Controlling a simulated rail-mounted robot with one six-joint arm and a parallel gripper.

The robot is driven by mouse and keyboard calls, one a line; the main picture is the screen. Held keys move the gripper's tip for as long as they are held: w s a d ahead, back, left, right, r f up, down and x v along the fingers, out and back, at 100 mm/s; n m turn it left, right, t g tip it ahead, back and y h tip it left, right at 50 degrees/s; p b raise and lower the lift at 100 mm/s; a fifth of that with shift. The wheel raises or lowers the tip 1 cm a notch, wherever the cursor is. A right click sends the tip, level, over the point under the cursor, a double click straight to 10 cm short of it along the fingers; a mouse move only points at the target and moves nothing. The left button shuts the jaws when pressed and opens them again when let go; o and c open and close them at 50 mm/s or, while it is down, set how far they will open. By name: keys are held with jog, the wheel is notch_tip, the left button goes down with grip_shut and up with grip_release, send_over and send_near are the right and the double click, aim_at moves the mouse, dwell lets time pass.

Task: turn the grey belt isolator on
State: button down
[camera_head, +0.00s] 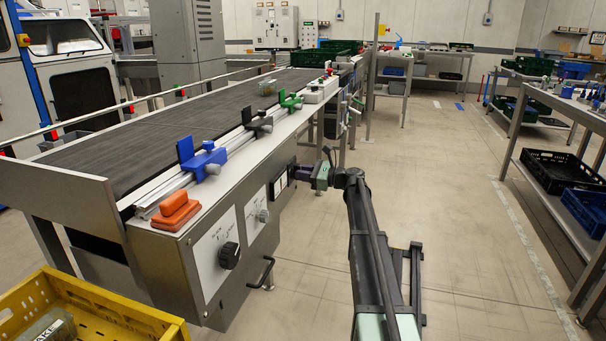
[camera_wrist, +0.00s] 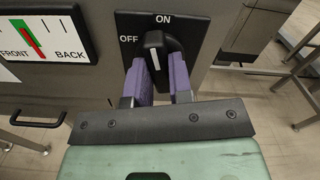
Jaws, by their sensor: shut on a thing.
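The belt isolator is a dark switch plate (camera_wrist: 190,32) marked OFF at upper left and ON at the top, in the wrist view. Its dark handle (camera_wrist: 154,42) carries a white pointer line and stands nearly upright, leaning slightly left; its exact setting is hard to tell. My gripper (camera_wrist: 160,80) has its purple fingers on either side of the handle and is shut on it. The fingers hide the handle's lower part. In the head view my gripper (camera_head: 303,173) meets the conveyor's side panel, and the handle cannot be made out there.
A FRONT/BACK gauge (camera_wrist: 42,38) is left of the isolator, above a black pull handle (camera_wrist: 35,121). Two dial panels (camera_head: 216,252) are nearer along the conveyor side. Coloured clamps (camera_head: 203,162) line its rail. A yellow crate (camera_head: 115,318) stands at front left. The right aisle floor is clear.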

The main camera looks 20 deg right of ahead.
jog(key=shift+m, duration=1.3)
jog(key=c, duration=1)
grip_release()
jog(key=v, duration=1.1)
jog(key=shift+a, duration=0.1)
